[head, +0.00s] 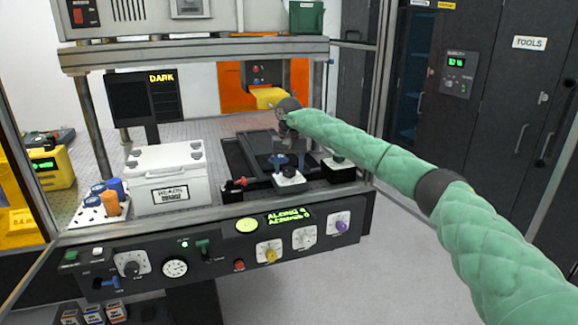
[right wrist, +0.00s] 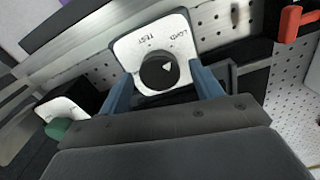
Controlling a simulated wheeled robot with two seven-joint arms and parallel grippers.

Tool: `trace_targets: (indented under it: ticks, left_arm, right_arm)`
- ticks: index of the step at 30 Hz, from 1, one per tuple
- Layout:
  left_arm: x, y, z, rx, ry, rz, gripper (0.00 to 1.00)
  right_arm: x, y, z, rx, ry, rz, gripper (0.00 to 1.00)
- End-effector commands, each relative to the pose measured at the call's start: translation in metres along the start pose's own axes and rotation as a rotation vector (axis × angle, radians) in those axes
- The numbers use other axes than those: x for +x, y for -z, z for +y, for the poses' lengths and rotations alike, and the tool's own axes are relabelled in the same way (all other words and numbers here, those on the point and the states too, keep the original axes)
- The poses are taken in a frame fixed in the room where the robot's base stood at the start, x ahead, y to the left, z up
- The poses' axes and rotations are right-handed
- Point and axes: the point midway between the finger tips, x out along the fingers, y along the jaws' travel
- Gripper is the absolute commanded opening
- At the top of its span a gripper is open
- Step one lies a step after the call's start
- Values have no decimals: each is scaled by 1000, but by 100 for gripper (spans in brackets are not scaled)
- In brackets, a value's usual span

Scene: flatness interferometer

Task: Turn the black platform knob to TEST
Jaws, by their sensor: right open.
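The black platform knob (right wrist: 153,75) sits on a white plate (right wrist: 127,48) marked TEST and LOAD, seen in the right wrist view. In the head view the white plate (head: 289,181) lies on the instrument bed, with the knob mostly hidden. My right gripper (head: 288,163) is over it, pointing down. In the right wrist view its open blue fingers (right wrist: 160,73) stand on either side of the knob, with gaps visible. My left gripper is not in view.
A red-handled lever (head: 239,183) is left of the plate. A block with a green button (right wrist: 56,129) is close on the other side. A white box (head: 168,180) stands further left. A front panel (head: 215,262) carries several other knobs. Frame posts and an upper shelf surround the bed.

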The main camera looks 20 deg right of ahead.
Motion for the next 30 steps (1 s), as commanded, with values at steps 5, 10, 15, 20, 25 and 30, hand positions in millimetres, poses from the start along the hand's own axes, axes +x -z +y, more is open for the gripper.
trace_targets:
  ticks: [5, 10, 15, 20, 25, 30]
  left_arm:
    - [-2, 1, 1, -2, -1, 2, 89]
    - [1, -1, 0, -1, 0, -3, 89]
    - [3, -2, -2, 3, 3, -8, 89]
    - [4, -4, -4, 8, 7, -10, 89]
    - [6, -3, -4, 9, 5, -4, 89]
    - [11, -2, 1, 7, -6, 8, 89]
  right_arm:
    - [1, 0, 0, 0, 1, 0, 65]
    - [1, 0, 0, 0, 1, 0, 49]
    - [1, 0, 0, 0, 1, 0, 20]
    - [1, 0, 0, 7, 1, 0, 20]
    - [2, 0, 0, 47, 1, 1, 20]
    - [2, 0, 0, 140, 2, 0, 20]
